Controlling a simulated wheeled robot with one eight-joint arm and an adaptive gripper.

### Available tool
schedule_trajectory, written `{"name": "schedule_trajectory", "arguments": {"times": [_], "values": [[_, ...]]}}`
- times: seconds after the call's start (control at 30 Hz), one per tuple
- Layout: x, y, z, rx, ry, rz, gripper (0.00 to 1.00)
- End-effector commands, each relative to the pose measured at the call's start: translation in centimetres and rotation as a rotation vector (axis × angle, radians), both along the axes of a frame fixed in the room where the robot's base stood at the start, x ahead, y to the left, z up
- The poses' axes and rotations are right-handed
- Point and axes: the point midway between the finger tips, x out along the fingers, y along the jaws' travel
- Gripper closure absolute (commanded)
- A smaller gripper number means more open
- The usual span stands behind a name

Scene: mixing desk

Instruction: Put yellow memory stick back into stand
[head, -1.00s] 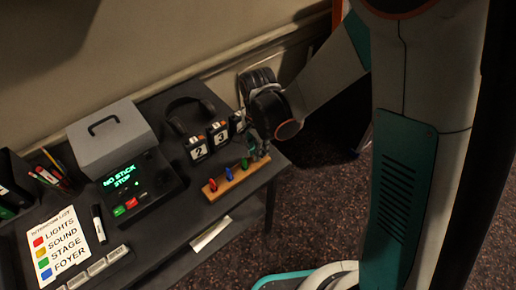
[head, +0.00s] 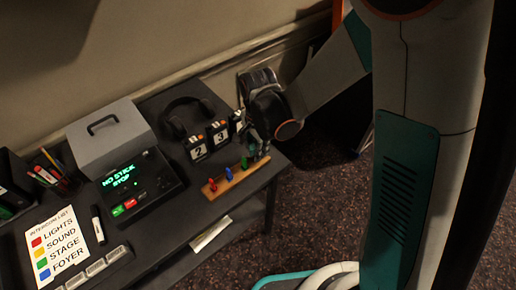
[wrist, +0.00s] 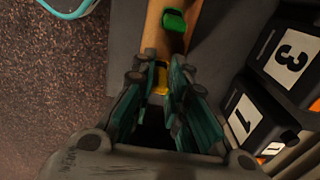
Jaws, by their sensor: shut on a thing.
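The stand is a narrow wooden strip (head: 240,177) near the desk's right front edge. A red stick (head: 213,186), a blue stick (head: 229,174) and a green stick (head: 244,163) stand in it. My gripper (head: 260,150) is at the strip's far right end, beside the green stick. In the wrist view, my gripper (wrist: 160,82) is shut on the yellow memory stick (wrist: 161,79), over the end of the wooden strip (wrist: 153,35). Only a small yellow part shows between the fingers. Whether its lower end sits in the stand is hidden. The green stick (wrist: 174,21) is just beyond.
Numbered black blocks, 2 (head: 196,148), 3 (head: 220,133) and 1 (wrist: 248,120), stand close beside my gripper. Headphones (head: 178,128) lie behind them. A player (head: 150,185) displays "NO STICK STOP". The floor (head: 300,225) beyond the desk edge is clear.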

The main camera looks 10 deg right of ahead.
Motion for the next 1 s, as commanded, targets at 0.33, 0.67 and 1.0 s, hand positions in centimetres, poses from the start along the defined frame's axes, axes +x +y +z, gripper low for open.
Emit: {"name": "schedule_trajectory", "arguments": {"times": [0.33, 0.67, 1.0], "values": [[0.00, 0.00, -0.54, 0.000, 0.000, 0.000, 0.95], [0.00, 0.00, -0.56, 0.000, 0.000, 0.000, 0.63], [0.02, 0.00, 0.31, 0.000, 0.000, 0.000, 0.63]]}}
